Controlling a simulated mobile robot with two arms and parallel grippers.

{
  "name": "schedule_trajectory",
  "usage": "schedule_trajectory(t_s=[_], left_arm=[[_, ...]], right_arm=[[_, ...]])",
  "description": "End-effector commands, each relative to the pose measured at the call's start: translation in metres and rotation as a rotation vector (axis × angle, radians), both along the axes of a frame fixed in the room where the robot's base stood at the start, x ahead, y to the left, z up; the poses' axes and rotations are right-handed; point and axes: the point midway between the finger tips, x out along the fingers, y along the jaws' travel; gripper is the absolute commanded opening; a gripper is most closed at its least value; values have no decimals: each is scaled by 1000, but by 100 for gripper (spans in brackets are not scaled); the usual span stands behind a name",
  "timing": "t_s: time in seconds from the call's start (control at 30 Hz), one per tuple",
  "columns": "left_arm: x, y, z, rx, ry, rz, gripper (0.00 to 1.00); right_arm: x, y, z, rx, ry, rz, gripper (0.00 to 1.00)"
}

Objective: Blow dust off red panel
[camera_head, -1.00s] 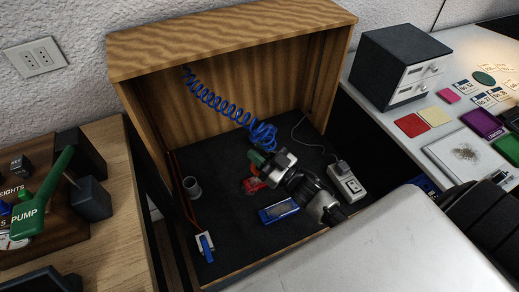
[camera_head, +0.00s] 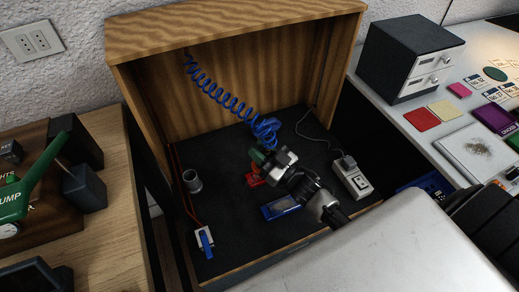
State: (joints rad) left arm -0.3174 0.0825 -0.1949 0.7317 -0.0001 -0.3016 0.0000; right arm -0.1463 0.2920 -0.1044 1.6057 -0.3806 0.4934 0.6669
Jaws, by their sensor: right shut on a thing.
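A small red piece (camera_head: 254,180), probably the red panel, lies on the black floor of the wooden cabinet. It is partly hidden by my right gripper (camera_head: 268,157), which is above and beside it. The gripper is shut on a small green tool (camera_head: 257,156), mostly hidden by the fingers. The blue coiled hose (camera_head: 220,98) runs down from the cabinet's back wall and bunches beside the tool; whether they join is unclear. No dust can be made out on the red piece at this size. My left gripper is not in view.
A blue panel (camera_head: 281,207), a grey cup (camera_head: 192,181), a white socket block (camera_head: 350,178) and a blue-handled valve (camera_head: 204,241) are on the cabinet floor. The wooden cabinet (camera_head: 230,32) walls enclose it. A white table at right holds a red card (camera_head: 421,119).

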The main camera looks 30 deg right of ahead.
Motion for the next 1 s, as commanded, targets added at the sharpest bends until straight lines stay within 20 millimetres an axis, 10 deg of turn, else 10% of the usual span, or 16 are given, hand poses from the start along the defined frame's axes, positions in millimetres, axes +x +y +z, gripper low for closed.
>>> schedule_trajectory(t_s=[1.0], left_arm=[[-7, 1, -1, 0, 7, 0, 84]], right_arm=[[-3, -47, 0, -1, 1, 0, 0]])
